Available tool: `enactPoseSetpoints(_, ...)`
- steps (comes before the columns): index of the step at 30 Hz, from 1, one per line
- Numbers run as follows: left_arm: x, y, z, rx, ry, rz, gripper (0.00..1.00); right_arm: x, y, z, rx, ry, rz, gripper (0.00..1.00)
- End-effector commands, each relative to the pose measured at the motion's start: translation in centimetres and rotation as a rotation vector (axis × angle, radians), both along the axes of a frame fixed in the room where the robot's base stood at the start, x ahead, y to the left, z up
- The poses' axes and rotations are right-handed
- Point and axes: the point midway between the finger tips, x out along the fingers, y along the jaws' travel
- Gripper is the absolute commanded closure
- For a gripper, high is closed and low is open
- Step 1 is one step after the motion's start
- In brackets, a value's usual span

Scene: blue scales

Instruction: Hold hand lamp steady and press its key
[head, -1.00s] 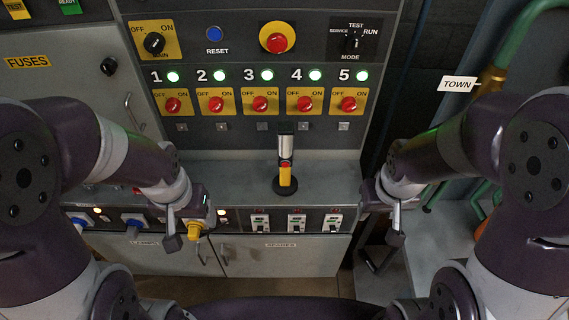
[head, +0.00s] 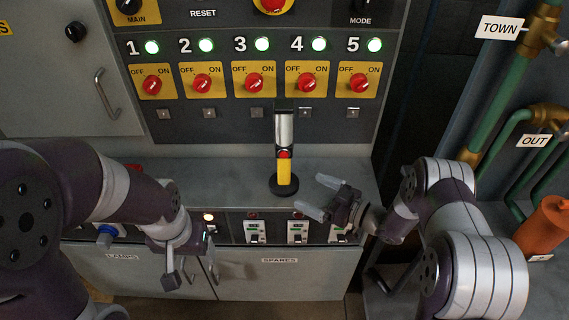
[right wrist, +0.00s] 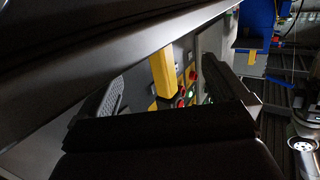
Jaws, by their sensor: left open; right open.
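The hand lamp (head: 285,168) stands upright on a round black base (head: 284,187) on the grey ledge. Its lower body is yellow, its upper part silver, and its red key (head: 284,154) faces me. My right gripper (head: 320,197) is open and empty, just right of the lamp and apart from it, with its fingers pointing left. In the right wrist view a yellow bar, seemingly the lamp body (right wrist: 163,72), shows beyond and between the spread fingers (right wrist: 168,95). My left gripper (head: 192,276) is open and empty, low in front of the ledge at left, pointing down.
Behind the lamp is a panel with a row of red switches (head: 254,83) and lit green lamps. Breakers (head: 298,232) line the ledge's front face, above grey drawers (head: 290,270). Green pipes (head: 500,105) and an orange container (head: 550,228) are at right.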

Motion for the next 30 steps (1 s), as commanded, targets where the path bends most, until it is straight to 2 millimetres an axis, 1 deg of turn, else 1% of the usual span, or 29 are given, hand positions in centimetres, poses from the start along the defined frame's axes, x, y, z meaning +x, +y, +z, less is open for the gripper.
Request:
enactPoseSetpoints(1, 0.0, 0.0, -0.5, 0.0, 0.0, 0.0, 0.27, 0.4, 0.8, -0.3, -0.002, -0.002, 0.003, 0.0)
enactPoseSetpoints(6, 0.0, 0.0, -1.8, 0.0, 0.0, 0.0, 0.27, 2.3, 3.5, -0.8, -0.003, -0.002, 0.003, 0.0)
enactPoseSetpoints(12, 0.0, 0.0, -2.9, 0.0, 0.001, 0.0, 0.27, 4.1, 6.0, -0.9, -0.002, -0.001, 0.0, 0.0)
enactPoseSetpoints(18, 0.0, 0.0, -3.2, 0.0, 0.0, 0.0, 0.27, 4.9, 7.1, -0.8, -0.003, -0.001, -0.002, 0.0)
enactPoseSetpoints(26, 0.0, 0.0, -3.2, 0.0, 0.0, 0.0, 0.27, 4.9, 7.1, -0.7, -0.003, -0.001, -0.003, 0.0)
enactPoseSetpoints(27, 0.0, 0.0, -3.2, 0.0, 0.0, 0.0, 0.27, 4.9, 7.1, -0.7, -0.002, 0.0, -0.003, 0.13)
enactPoseSetpoints(29, 0.0, 0.0, -3.2, 0.0, 0.0, 0.0, 0.27, 4.9, 7.1, -0.7, -0.002, 0.0, -0.003, 0.32)
enactPoseSetpoints(30, 0.0, 0.0, -3.2, 0.0, 0.0, 0.0, 0.27, 4.9, 7.1, -0.7, -0.002, 0.0, -0.003, 0.32)
